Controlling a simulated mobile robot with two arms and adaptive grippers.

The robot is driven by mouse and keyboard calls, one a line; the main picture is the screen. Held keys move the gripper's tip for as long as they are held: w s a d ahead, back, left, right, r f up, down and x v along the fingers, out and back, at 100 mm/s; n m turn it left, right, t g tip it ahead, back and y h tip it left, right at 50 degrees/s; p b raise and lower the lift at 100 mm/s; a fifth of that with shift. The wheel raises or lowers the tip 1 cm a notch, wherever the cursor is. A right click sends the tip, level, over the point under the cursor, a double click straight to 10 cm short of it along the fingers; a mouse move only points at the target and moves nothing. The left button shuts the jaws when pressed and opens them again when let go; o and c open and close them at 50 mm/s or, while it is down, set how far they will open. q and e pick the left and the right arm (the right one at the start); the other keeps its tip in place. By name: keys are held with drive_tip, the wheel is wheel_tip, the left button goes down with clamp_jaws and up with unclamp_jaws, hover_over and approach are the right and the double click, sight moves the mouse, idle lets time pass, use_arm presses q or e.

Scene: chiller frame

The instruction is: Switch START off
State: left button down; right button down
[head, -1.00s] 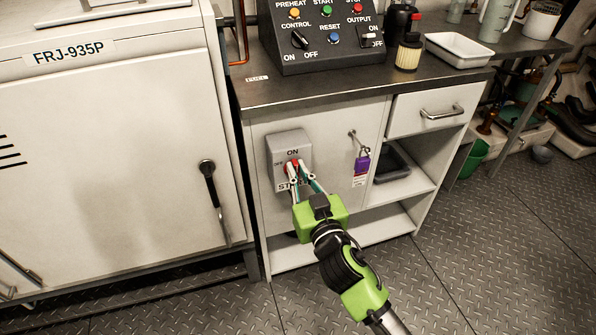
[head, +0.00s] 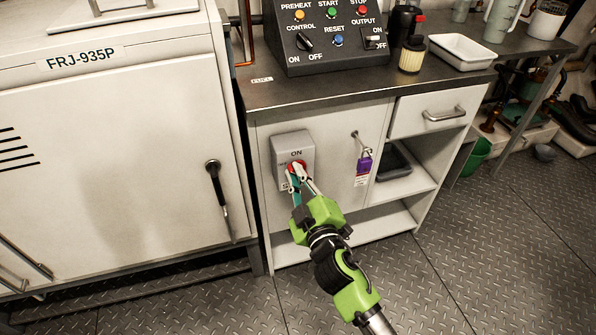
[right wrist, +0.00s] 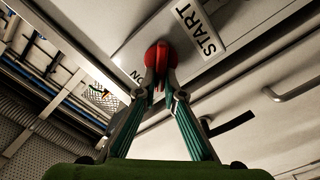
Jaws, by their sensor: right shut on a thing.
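The START switch is a grey box (head: 292,146) on the front of the white cabinet, with ON printed above a red knob (head: 296,167). In the right wrist view the red knob (right wrist: 159,57) sits beside the START label (right wrist: 199,28), with ON on its other side. My right gripper (head: 298,172) is shut on the red knob, its two fingertips (right wrist: 161,82) pinching the knob's grip. In the head view the fingers cover part of the knob and most of the START label. My left gripper is not in view.
A purple padlock (head: 364,162) with a tag hangs from the cabinet door, right of the switch. A control panel (head: 330,40) stands on the dark worktop (head: 300,92) above. The large white FRJ-935P unit (head: 100,140) with a black handle is at left.

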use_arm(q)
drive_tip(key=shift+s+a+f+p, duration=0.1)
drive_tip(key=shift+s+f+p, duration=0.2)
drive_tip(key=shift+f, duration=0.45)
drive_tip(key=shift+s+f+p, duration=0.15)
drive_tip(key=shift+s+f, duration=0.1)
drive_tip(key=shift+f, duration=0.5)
use_arm(e)
drive_tip(key=shift+s+a+f+n, duration=0.1)
drive_tip(key=shift+f+n, duration=0.1)
drive_tip(key=shift+n, duration=1.3)
drive_tip(key=shift+a+f+n, duration=0.1)
drive_tip(key=shift+f+n, duration=0.15)
drive_tip(key=shift+n, duration=1.25)
drive_tip(key=shift+s+a+f+n, duration=0.1)
drive_tip(key=shift+f+n, duration=0.1)
drive_tip(key=shift+n, duration=1.3)
drive_tip(key=c, duration=2.2)
unclamp_jaws()
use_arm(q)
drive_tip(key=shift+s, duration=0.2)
use_arm(e)
drive_tip(key=shift+o, duration=0.3)
drive_tip(key=shift+w, duration=0.1)
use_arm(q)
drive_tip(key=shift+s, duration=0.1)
